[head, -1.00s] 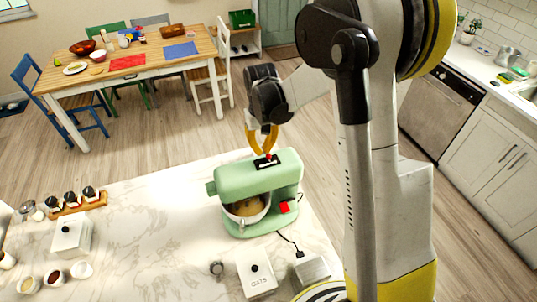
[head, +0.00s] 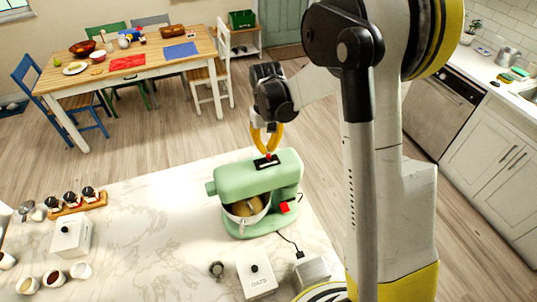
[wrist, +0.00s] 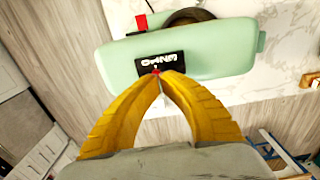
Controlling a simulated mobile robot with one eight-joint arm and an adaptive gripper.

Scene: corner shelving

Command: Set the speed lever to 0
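The green stand mixer (head: 240,178) stands on the marble counter, with a bowl (head: 246,209) under its head. A dark panel with white marks (wrist: 145,66) is on top of the head. The red-tipped speed lever (wrist: 156,73) is at the panel's edge, and its red tip also shows in the head view (head: 268,157). My gripper (head: 267,151) points down at the lever from above. Its yellow fingers are bowed, with their tips together right at the red tip in the wrist view (wrist: 164,74). I cannot tell whether the tips pinch the lever or only touch it. The lever's setting is unreadable.
A red switch (head: 284,207) is on the mixer's side. A white box (head: 256,277) and a grey box (head: 312,269) stand in front, with a cord running to the grey one. Jars (head: 72,199) and small bowls (head: 54,279) are at the left.

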